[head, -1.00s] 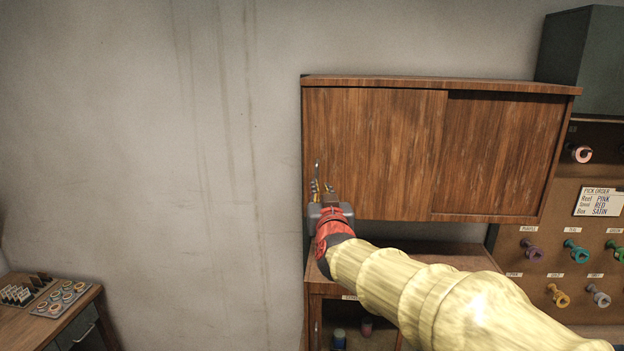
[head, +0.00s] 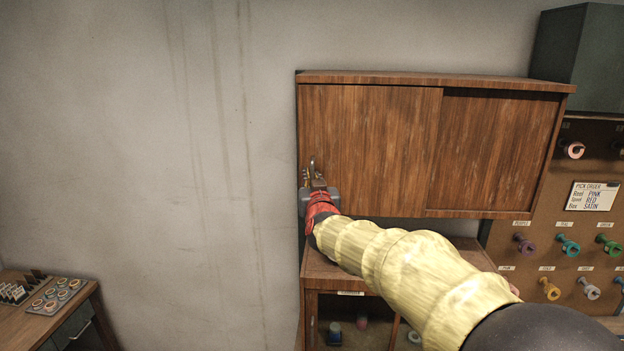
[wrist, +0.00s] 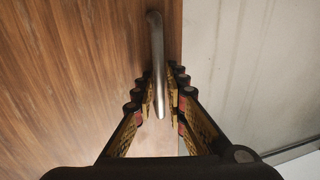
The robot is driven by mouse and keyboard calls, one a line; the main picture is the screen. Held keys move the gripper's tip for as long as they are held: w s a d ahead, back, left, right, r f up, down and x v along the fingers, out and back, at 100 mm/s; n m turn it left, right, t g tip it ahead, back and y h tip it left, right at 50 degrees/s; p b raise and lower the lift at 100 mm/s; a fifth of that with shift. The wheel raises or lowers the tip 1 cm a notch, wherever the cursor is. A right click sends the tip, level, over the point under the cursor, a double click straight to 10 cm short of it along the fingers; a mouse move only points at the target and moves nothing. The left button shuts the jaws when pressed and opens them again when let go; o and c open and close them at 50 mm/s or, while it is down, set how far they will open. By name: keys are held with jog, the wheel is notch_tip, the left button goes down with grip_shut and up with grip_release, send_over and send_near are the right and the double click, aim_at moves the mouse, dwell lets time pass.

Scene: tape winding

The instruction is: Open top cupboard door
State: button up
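The top cupboard (head: 430,79) hangs on the wall with two wooden doors. The left door (head: 370,140) sits in front of the right door (head: 495,150), and both cover the front. A metal bar handle (wrist: 157,50) stands on the left door near its outer edge; it also shows in the head view (head: 312,165). My gripper (wrist: 160,95) is at this handle, which lies between its two fingers. The fingers are partly spread, with small gaps seeming to show on either side of the bar. In the head view my gripper (head: 313,181) is at the door's lower left.
A lower cabinet (head: 335,271) stands below the cupboard. A pegboard with spools (head: 568,245) and an order card (head: 595,196) is at right, under a dark box (head: 580,60). A desk (head: 60,325) is at lower left. The wall left of the cupboard is bare.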

grip_shut()
dwell(0.4)
